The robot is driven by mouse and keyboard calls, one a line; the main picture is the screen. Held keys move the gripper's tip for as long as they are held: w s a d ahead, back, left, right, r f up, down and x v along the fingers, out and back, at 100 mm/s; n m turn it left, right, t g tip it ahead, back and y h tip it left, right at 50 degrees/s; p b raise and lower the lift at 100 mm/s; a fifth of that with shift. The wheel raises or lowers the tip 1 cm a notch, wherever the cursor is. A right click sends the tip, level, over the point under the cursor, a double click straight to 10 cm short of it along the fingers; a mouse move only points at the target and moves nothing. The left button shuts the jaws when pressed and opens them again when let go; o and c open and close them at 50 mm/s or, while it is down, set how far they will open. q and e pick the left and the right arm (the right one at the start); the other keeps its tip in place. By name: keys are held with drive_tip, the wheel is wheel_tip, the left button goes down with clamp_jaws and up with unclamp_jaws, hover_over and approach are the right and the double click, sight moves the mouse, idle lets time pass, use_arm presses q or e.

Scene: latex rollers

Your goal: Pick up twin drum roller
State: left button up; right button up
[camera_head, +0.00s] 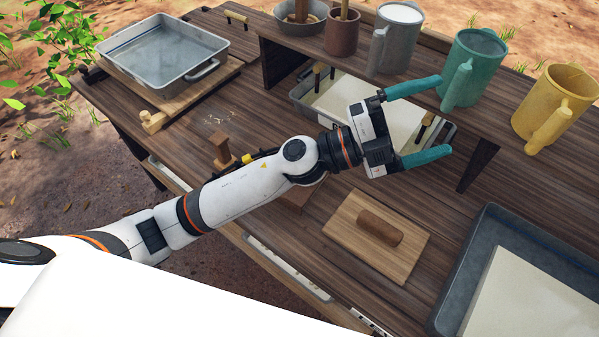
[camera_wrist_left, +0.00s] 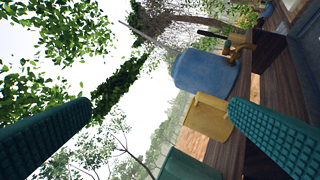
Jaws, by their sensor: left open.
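I cannot clearly make out a twin drum roller. A wooden piece with an upright block (camera_head: 222,152) stands on the table behind my left forearm, with black and yellow parts beside it partly hidden. My left gripper (camera_head: 443,118) is open and empty, its teal fingers pointing right above the table, in front of the shelf. Behind it, a tray (camera_head: 300,98) under the shelf holds a pale sheet and dark-tipped handles, partly covered by my gripper. In the left wrist view the fingers are spread wide with nothing between them. My right gripper is not in view.
Grey, green (camera_head: 473,68) and yellow (camera_head: 555,105) mugs stand on the raised shelf near my fingers. A wooden board with a handle (camera_head: 377,228) lies in front. A metal basin (camera_head: 162,55) is at back left, a grey tray (camera_head: 448,300) at front right.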

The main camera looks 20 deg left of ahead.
use_arm(q)
drive_tip(key=s+f+m+g+y, duration=0.3)
drive_tip(key=f+m+g+y, duration=0.5)
drive_tip(key=f+m+g, duration=0.35)
drive_tip(key=w+a+f+t+y, duration=0.15)
drive_tip(key=w+a+y, duration=0.4)
drive_tip(key=a, duration=0.55)
drive_tip(key=w+a+f+t+y, duration=0.1)
drive_tip(key=w+a+f+y, duration=0.25)
drive_tip(key=a+y, duration=0.5)
drive_tip(key=shift+h, duration=0.7)
drive_tip(key=f, duration=0.1)
drive_tip(key=a+f+p, duration=0.1)
drive_tip(key=f, duration=0.1)
drive_tip(key=f+p, duration=0.1)
drive_tip(key=shift+a+f, duration=0.2)
drive_tip(key=shift+a, duration=0.1)
wheel_tip(320, 180, down, 6)
drive_tip(key=shift+w+r+p, duration=0.15)
drive_tip(key=shift+r+p, duration=0.05)
drive_tip(key=shift+p, duration=1)
drive_tip(key=shift+f, duration=0.4)
